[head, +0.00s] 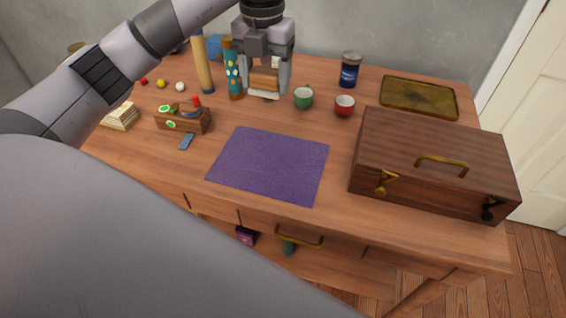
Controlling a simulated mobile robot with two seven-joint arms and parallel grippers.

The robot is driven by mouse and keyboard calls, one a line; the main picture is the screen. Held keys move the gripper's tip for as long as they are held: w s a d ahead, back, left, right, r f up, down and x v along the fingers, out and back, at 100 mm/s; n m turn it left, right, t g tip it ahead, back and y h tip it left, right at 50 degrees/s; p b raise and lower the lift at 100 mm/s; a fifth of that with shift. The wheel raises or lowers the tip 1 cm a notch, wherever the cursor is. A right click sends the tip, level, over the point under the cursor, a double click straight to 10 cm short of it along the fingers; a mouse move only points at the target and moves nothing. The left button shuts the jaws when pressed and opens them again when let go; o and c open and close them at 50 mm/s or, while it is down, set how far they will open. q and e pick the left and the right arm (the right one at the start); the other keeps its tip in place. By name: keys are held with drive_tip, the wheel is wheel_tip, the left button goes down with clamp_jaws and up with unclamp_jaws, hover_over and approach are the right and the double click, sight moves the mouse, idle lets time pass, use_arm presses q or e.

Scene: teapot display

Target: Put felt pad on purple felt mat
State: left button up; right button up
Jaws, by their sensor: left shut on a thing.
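The purple felt mat (269,164) lies flat and bare on the middle front of the wooden table. My left gripper (264,84) is behind the mat, towards the back of the table. It is shut on a small pale, flat thing (262,96), which looks like the felt pad; its outline is partly hidden by the fingers. A tan-brown patch shows between the fingers above it. I cannot tell whether the held thing touches the table. My right gripper is not in view.
A wooden case (433,160) stands right of the mat. A green cup (303,97), red cup (344,106) and blue jar (350,70) stand behind it. A patterned cylinder (233,70) is beside my gripper. A small wooden box (182,120) and blue object (187,142) are left.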

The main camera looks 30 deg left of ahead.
use_arm(q)
drive_tip(key=b, duration=0.2)
hover_over(270, 161)
wheel_tip(270, 161, down, 8)
drive_tip(key=r, duration=0.1)
wheel_tip(270, 161, down, 8)
drive_tip(key=shift+s+r, duration=0.1)
drive_tip(key=shift+r, duration=0.1)
drive_tip(key=shift+f+b, duration=0.3)
drive_tip(key=shift+f, duration=2.35)
drive_tip(key=shift+f, duration=0.15)
drive_tip(key=o, duration=1.1)
drive_tip(key=shift+c, duration=0.2)
